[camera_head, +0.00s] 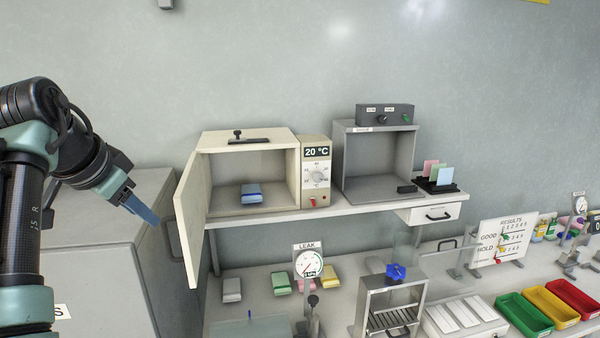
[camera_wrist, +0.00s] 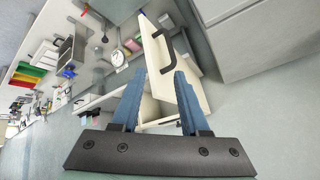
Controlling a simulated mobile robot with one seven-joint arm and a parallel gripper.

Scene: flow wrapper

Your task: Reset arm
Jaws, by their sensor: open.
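My gripper (camera_head: 143,213) is at the left in the head view, raised in front of the grey cabinet and left of the beige chamber's open door. In the wrist view my gripper (camera_wrist: 157,92) has its two blue fingers apart, with nothing held between them. Beyond the fingers in the wrist view is the open chamber door (camera_wrist: 172,72) with its dark handle. In the head view, the chamber door (camera_head: 188,222) stands swung open to the left. A blue and grey packet (camera_head: 251,193) lies inside the chamber (camera_head: 222,168).
The grey cabinet (camera_head: 98,285) stands close to my arm. The shelf (camera_head: 325,208) holds the chamber and a grey open box (camera_head: 378,160). Below are a leak gauge (camera_head: 309,262), several packets, a rack (camera_head: 392,300) and green, yellow and red bins (camera_head: 524,314).

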